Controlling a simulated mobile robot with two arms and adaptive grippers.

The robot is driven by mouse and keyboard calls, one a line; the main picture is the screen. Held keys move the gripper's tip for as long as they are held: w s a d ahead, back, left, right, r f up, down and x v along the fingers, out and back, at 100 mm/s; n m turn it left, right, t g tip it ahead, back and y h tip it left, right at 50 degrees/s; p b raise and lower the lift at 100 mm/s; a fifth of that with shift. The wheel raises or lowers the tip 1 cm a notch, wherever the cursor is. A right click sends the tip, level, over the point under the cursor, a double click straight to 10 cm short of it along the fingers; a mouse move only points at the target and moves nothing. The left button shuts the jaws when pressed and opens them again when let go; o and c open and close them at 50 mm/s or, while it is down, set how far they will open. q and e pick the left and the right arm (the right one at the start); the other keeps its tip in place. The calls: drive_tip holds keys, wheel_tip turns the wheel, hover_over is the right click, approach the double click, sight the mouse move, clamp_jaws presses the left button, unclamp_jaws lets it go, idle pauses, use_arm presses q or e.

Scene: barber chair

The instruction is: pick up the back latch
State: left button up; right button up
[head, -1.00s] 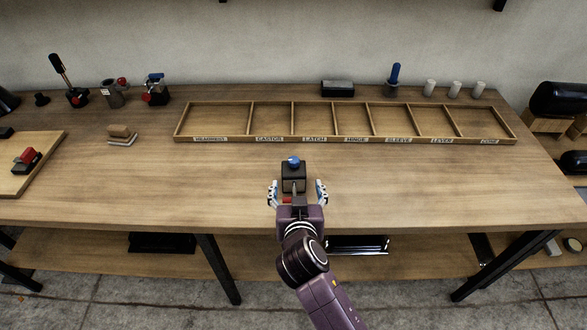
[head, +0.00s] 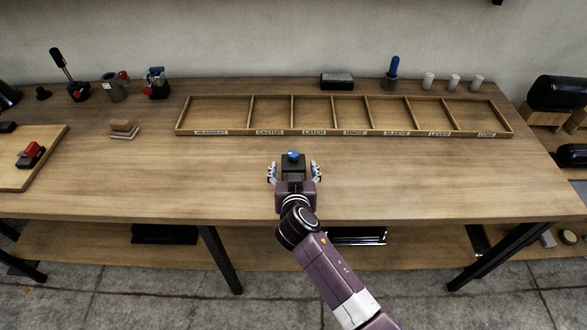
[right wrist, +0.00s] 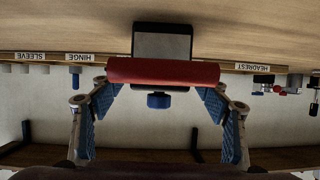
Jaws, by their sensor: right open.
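The latch, a dark block with a blue knob (head: 293,156), stands on the table in front of the labelled tray, in the head view. I take it to be the back latch. In the right wrist view, its dark block (right wrist: 162,42), red bar (right wrist: 163,71) and blue knob (right wrist: 158,100) show. My right gripper (head: 293,173) is open, with one finger on each side of the latch. In the right wrist view its fingers (right wrist: 160,90) flank the red bar; I cannot tell whether they touch it. The latch's near side is hidden by my gripper in the head view. My left gripper is not in view.
A shallow wooden tray (head: 345,133) with labelled, empty compartments lies behind the latch. A wooden board (head: 20,172) with a red-topped part is at the left. Several fixtures and white cylinders (head: 454,82) line the back edge. The table around the latch is clear.

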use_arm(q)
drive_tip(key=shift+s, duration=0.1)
use_arm(e)
drive_tip(key=c, duration=1.7)
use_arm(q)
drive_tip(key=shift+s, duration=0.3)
use_arm(e)
drive_tip(key=shift+r, duration=0.15)
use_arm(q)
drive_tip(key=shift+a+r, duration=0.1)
use_arm(e)
drive_tip(key=shift+w+r, duration=0.1)
